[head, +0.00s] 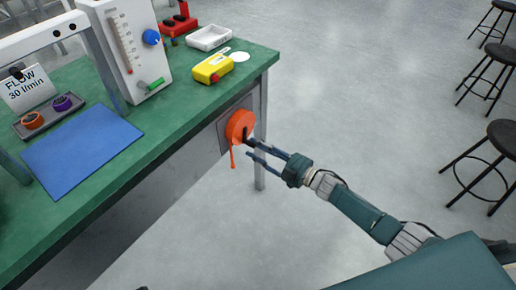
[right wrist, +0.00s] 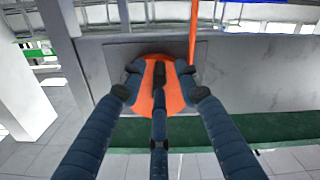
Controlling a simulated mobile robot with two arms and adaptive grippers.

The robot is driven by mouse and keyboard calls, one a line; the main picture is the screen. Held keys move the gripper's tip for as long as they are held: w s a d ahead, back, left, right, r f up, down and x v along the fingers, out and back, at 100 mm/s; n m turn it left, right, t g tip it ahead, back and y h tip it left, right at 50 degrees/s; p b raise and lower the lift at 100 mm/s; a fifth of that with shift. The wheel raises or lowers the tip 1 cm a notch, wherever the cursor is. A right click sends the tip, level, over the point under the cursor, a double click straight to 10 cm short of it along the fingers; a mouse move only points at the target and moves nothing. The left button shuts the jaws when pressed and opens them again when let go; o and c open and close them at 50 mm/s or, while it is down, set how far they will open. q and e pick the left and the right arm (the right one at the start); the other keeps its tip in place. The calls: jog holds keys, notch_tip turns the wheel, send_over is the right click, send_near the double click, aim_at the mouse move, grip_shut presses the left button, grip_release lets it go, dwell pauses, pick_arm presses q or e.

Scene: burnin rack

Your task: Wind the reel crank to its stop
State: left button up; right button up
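An orange reel (head: 238,124) sits on a grey plate on the end of the green-topped bench, with an orange strap (head: 232,158) hanging from it. A short dark crank knob (head: 247,133) sticks out of its face. My right gripper (head: 251,148) reaches in from the right, its fingertips close to the knob. In the right wrist view, the three fingers (right wrist: 158,82) are spread in front of the reel (right wrist: 174,100), with the knob (right wrist: 160,70) between the outer tips. The fingers look open; contact with the knob is unclear. My left gripper is not in view.
The green bench (head: 190,100) holds a flow meter (head: 125,45), a yellow device (head: 212,68), a white tray (head: 208,37), a blue mat (head: 80,152) and a grey tray (head: 80,112). Stools (head: 490,160) stand far right; the floor between is clear.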

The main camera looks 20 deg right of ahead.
jog(key=v, duration=1.2)
dwell(0.3)
